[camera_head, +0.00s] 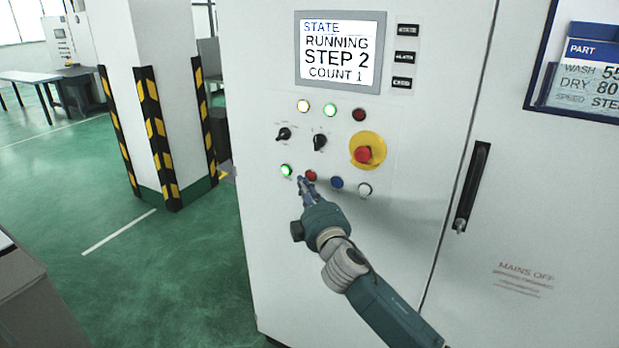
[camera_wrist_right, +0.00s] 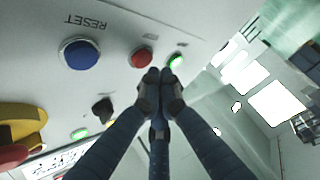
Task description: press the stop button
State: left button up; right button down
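The red button (camera_head: 311,175) is in the lower row of the white cabinet's panel, between a lit green button (camera_head: 286,170) and a blue button (camera_head: 337,182). My right gripper (camera_head: 302,181) is at this row, its tips just left of and below the red button. In the right wrist view the gripper's fingers (camera_wrist_right: 160,78) are together, with nothing seen between them. The red button (camera_wrist_right: 141,57) shows just beyond the tips there; I cannot tell whether they touch the panel. The screen (camera_head: 338,52) reads STATE RUNNING STEP 2 COUNT 1. My left gripper is out of view.
A red mushroom button (camera_head: 363,154) on a yellow disc sits above right of the gripper. Two black rotary knobs (camera_head: 319,142) are above the row, and a white button (camera_head: 364,189) ends it. A door handle (camera_head: 472,187) stands out at right. Open green floor lies left.

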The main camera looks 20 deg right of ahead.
dwell(0.5)
jog(key=shift+w+d, duration=0.3)
jog(key=shift+d, duration=0.05)
jog(key=shift+w+d, duration=0.25)
jog(key=shift+d, duration=0.1)
dwell(0.9)
jog(key=shift+s+a, duration=0.55)
jog(key=shift+a, duration=0.05)
jog(key=shift+s+a+p, duration=0.15)
jog(key=shift+s+a, duration=0.65)
jog(key=shift+a, duration=0.25)
jog(key=shift+s+a+p, duration=0.15)
jog(key=shift+s+a, duration=0.6)
jog(key=shift+a, duration=0.25)
